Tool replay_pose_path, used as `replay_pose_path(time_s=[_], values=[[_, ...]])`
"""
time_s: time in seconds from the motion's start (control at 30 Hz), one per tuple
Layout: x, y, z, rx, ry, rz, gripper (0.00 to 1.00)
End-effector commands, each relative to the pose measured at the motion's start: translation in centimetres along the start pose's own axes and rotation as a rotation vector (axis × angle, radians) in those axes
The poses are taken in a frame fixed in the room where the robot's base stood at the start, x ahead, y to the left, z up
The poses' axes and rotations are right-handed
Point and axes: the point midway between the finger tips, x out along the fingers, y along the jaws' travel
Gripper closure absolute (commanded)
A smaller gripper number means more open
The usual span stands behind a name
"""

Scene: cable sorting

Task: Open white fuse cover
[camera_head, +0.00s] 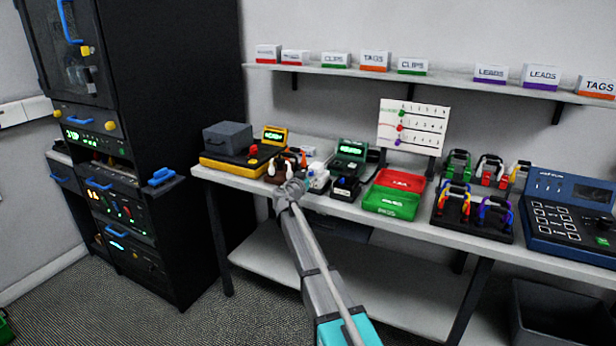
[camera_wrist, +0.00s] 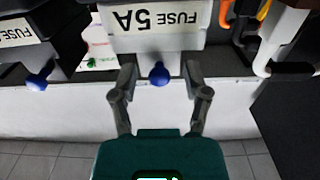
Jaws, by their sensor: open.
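The white fuse box (camera_wrist: 155,30), labelled "FUSE 5A", appears upside down at the top centre of the wrist view. A blue knob (camera_wrist: 159,74) sticks out of its front edge. My gripper (camera_wrist: 160,78) is open, with one finger on each side of the knob; whether either finger touches it I cannot tell. In the head view the white fuse box (camera_head: 318,178) stands near the bench's front edge, just right of my gripper (camera_head: 293,187). My arm comes up to it from below. Whether the cover is fully shut is hard to tell.
A black fuse box (camera_head: 346,187) stands close on the right of the white one, also with a blue knob (camera_wrist: 38,80). Cable plugs (camera_head: 283,168) stand on its left. Red (camera_head: 400,180) and green (camera_head: 388,208) trays lie further right. A black equipment rack (camera_head: 130,160) stands left.

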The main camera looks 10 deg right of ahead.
Motion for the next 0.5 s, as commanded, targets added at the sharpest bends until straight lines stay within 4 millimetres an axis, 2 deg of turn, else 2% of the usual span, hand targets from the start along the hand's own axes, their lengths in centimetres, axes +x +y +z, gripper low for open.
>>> replay_pose_path(time_s=[0.17, 0.2, 0.5], values=[[-0.04, -0.02, 0.0, 0.0, 0.0, 0.0, 0.4], [-0.04, -0.02, 0.0, 0.0, 0.0, 0.0, 0.43], [-0.07, -0.06, 0.0, 0.0, 0.0, -0.001, 0.99]])
